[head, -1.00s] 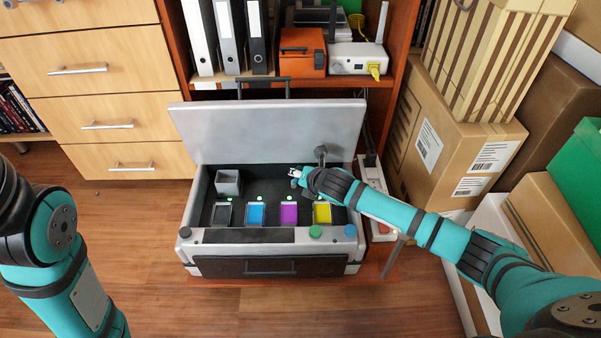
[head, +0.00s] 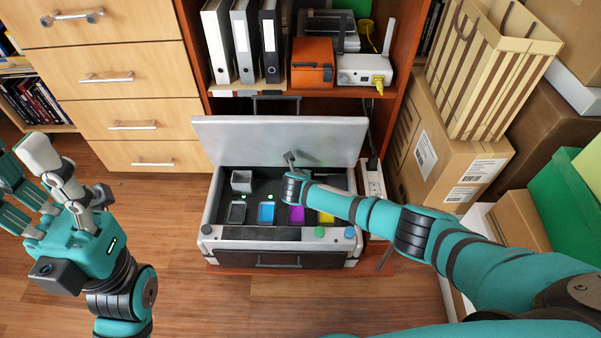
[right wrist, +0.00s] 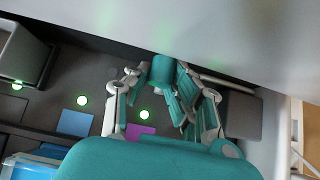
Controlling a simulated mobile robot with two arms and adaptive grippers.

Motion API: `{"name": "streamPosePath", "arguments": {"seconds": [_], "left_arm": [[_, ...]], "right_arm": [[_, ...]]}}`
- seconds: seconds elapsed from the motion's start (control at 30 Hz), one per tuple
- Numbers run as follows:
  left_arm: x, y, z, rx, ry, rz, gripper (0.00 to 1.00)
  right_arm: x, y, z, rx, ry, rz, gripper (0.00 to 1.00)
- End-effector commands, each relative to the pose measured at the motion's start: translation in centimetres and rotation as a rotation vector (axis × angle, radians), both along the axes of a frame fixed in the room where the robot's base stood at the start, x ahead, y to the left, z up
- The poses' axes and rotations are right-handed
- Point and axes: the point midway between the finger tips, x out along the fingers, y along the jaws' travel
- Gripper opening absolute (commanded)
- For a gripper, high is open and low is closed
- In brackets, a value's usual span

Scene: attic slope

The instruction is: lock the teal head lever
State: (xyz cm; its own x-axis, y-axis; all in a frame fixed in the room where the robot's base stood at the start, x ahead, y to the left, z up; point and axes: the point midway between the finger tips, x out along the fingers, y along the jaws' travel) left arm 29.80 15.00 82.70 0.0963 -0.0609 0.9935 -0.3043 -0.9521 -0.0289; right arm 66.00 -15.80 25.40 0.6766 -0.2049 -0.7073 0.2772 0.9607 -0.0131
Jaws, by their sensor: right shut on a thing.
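A grey printer (head: 225,233) stands on a low shelf with its lid (head: 240,133) raised. In the right wrist view, the teal head lever (right wrist: 162,70) stands inside it, between the fingers of my right gripper (right wrist: 161,90). That gripper is shut on the lever. In the head view, my right gripper (head: 291,177) is over the back of the printer's open bay, and my own wrist hides the lever. My left gripper (head: 35,170) is open and empty at the left, above the wooden floor, well apart from the printer.
Blue (head: 266,212), magenta (head: 297,214) and yellow (head: 327,217) cartridges sit in the bay near a grey open box (head: 241,181). Drawers (head: 120,80) stand at the left. Cardboard boxes (head: 440,150) crowd the right. The floor in front is clear.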

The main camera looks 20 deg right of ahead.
Motion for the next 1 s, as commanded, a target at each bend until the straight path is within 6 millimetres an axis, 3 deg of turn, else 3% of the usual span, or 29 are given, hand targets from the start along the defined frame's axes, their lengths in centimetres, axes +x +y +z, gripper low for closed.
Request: {"name": "streamPosePath", "arguments": {"seconds": [0.57,0.6,0.77,1.0], "left_arm": [[-0.07,0.02,-0.15,-0.002,0.009,-0.001,0.46],[-0.07,0.02,-0.15,-0.002,0.009,-0.001,0.46],[-0.07,0.02,-0.15,-0.002,0.009,-0.001,0.46],[0.00,0.02,-0.18,0.000,0.011,0.000,0.46]], "right_arm": [[0.10,0.35,0.00,-0.030,0.008,0.004,0.00],[0.10,0.35,0.00,-0.029,0.008,0.004,0.25],[0.09,0.30,-0.02,-0.030,0.008,0.003,0.46],[0.06,0.23,-0.04,-0.031,0.009,0.002,0.46]]}}
